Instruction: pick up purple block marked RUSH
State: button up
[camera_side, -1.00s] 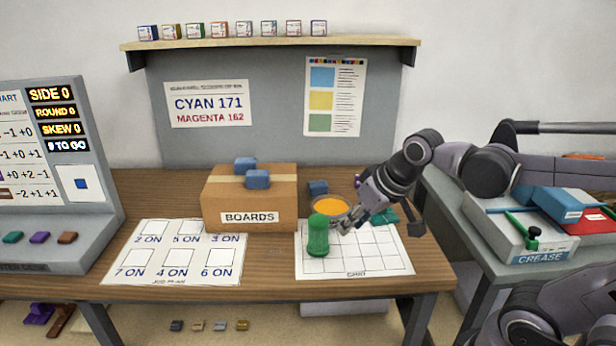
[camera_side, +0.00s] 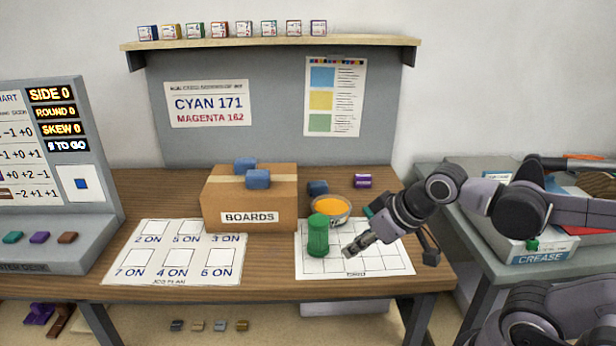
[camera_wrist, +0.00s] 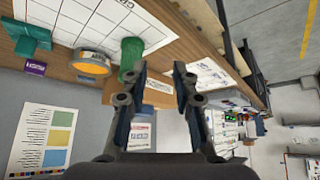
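The purple block (camera_side: 362,181) lies at the back of the wooden table, right of the box, with a pale label on its side too small to read. What looks like the same block (camera_wrist: 35,67) is at the left of the wrist view. My gripper (camera_side: 347,252) is over the grid sheet, nearer the front than the block and well apart from it. In the wrist view my gripper (camera_wrist: 160,68) has its two fingers spread, with nothing held between them.
A green cylinder (camera_side: 317,238) stands on the grid sheet (camera_side: 385,262) left of my gripper. A teal piece (camera_wrist: 28,38) lies near the purple block. The BOARDS box (camera_side: 222,200) is left.

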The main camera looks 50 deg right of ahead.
dwell(0.3)
jog(key=o, duration=1.1)
jog(key=shift+o, duration=0.2)
jog(key=w+d+r+m+h, duration=0.1)
jog(key=w+d+r+m, duration=0.15)
jog(key=w+d, duration=0.35)
jog(key=m+g+h, duration=0.2)
jog(key=m+h, duration=0.2)
jog(key=m, duration=0.3)
send_near(364, 177)
jog(key=shift+n, duration=0.25)
jog(key=x, duration=0.6)
jog(key=shift+s+d+f, duration=0.1)
jog(key=shift+s+f, duration=0.05)
jog(key=shift+w+x, duration=0.2)
jog(key=shift+x, duration=2.5)
